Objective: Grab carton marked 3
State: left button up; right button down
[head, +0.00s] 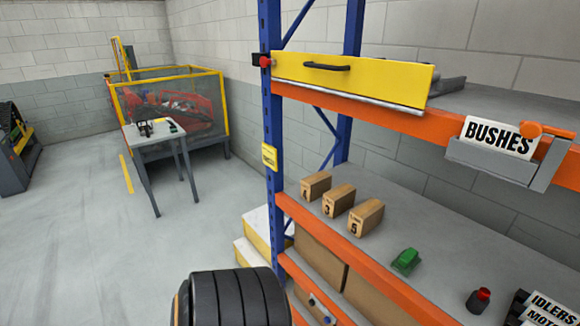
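The carton marked 3 (338,201) is a small brown box in the head view. It stands upright on the grey middle shelf (440,255) of the rack, close to the orange front edge. It is the middle one of three similar cartons in a row. The carton to its left (315,186) has a mark that looks like 4. The carton to its right (366,217) is marked 5. Narrow gaps seem to separate them. Neither of my grippers is in view.
The blue rack upright (272,130) stands left of the cartons, with a yellow drawer (360,80) above. A green part (406,261) and a dark red-capped bottle (478,300) share the shelf. A black ribbed drum-like thing (238,298) is low in front.

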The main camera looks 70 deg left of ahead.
aim_at(336, 201)
jog(key=j+u, duration=0.1)
jog(key=u, duration=1.9)
